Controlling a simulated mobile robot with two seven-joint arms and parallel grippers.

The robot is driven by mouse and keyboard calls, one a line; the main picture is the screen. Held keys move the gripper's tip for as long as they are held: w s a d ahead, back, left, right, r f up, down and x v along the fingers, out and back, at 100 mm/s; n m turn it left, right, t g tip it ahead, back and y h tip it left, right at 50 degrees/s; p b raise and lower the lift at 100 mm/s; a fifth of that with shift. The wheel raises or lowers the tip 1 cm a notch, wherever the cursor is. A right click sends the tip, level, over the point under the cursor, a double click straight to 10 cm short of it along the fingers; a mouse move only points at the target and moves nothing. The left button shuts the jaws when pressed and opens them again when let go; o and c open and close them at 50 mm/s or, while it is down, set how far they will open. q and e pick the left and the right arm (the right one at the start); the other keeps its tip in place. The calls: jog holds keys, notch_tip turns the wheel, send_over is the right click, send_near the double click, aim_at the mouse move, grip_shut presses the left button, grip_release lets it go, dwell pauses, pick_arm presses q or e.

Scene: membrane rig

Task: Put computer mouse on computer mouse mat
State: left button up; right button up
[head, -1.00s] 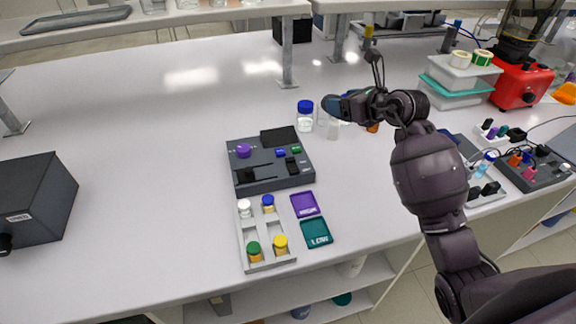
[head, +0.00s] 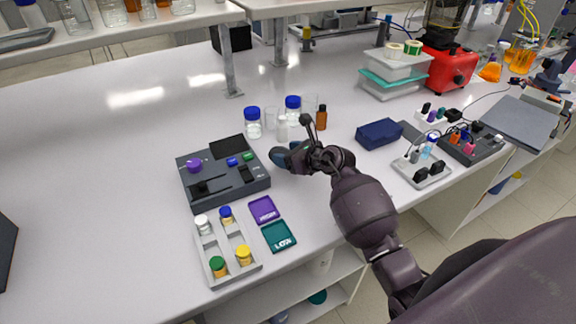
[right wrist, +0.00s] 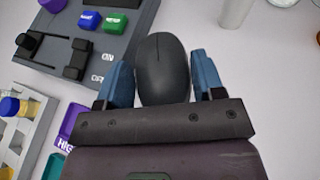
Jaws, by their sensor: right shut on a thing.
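The computer mouse (right wrist: 162,70) is dark grey and lies between the two blue fingers of my right gripper (right wrist: 163,82), which is shut on it. In the head view my right gripper (head: 287,153) is just right of a dark control box, over the white bench; the mouse is hard to make out there. I cannot tell whether the mouse touches the bench. A flat grey rectangle (head: 522,122) at the far right may be the mouse mat, but I cannot be sure. A smaller dark flat piece (head: 410,131) lies beside a blue case. My left gripper is not in view.
The control box (head: 222,182) is left of my gripper, with a vial rack (head: 211,250) and purple (head: 264,210) and teal (head: 279,236) plates in front. Bottles (head: 253,122) stand behind.

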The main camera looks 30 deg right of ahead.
jog(key=shift+f, duration=2.05)
jog(key=shift+b, duration=0.3)
jog(key=shift+f, duration=0.15)
jog(key=o, duration=0.9)
jog(key=shift+o, duration=0.2)
